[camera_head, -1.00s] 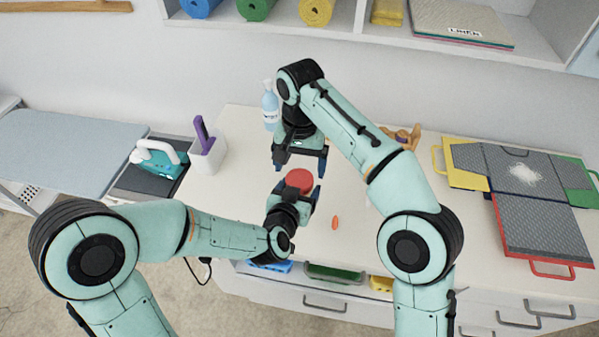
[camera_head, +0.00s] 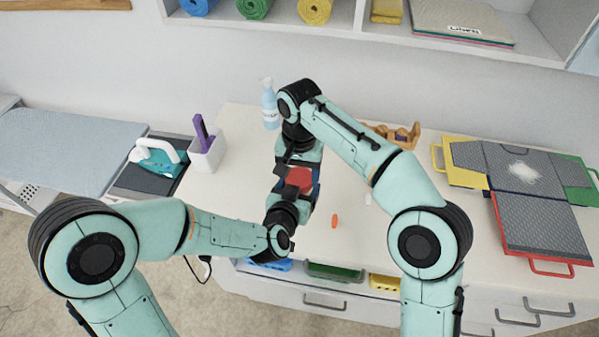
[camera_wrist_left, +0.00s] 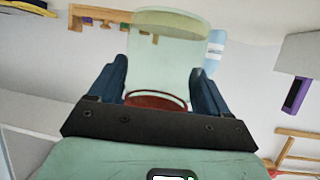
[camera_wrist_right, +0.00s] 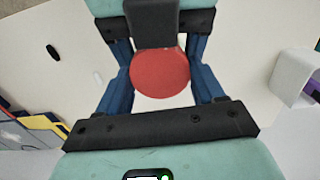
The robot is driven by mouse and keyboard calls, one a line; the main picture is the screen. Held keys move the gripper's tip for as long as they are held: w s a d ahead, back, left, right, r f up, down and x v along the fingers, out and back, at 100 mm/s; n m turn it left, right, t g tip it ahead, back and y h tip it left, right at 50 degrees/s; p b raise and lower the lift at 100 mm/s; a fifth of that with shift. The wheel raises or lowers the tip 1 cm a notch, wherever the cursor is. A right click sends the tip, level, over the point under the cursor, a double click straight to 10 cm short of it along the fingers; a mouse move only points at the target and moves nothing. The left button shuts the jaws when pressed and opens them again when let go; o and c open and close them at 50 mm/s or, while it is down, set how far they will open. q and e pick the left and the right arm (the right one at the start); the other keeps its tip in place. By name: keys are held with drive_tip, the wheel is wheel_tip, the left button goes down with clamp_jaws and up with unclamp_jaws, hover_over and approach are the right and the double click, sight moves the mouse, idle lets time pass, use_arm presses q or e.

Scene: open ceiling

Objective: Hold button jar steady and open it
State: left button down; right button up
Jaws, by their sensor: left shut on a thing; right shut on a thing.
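The button jar is a clear, pale-green cylinder with a red lid (camera_head: 299,181). The jar body (camera_wrist_left: 165,50) shows upside down in the left wrist view, with the red lid rim at its lower end in the picture. My left gripper (camera_head: 298,201) is shut on the jar from the front, its blue fingers on either side of the body near the lid. In the right wrist view the round lid (camera_wrist_right: 160,78) lies between both pairs of fingers.
A spray bottle (camera_head: 270,106) and a white holder with a purple-handled tool (camera_head: 206,152) stand behind left. An iron (camera_head: 154,155) is further left. A small orange item (camera_head: 334,221) lies right of the jar. Grey panels (camera_head: 537,222) cover the right.

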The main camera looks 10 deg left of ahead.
drive_tip(key=n, duration=0.6)
drive_tip(key=shift+d+n, duration=0.1)
drive_tip(key=shift+n, duration=0.2)
drive_tip(key=o, duration=1.2)
drive_tip(key=shift+c, duration=0.2)
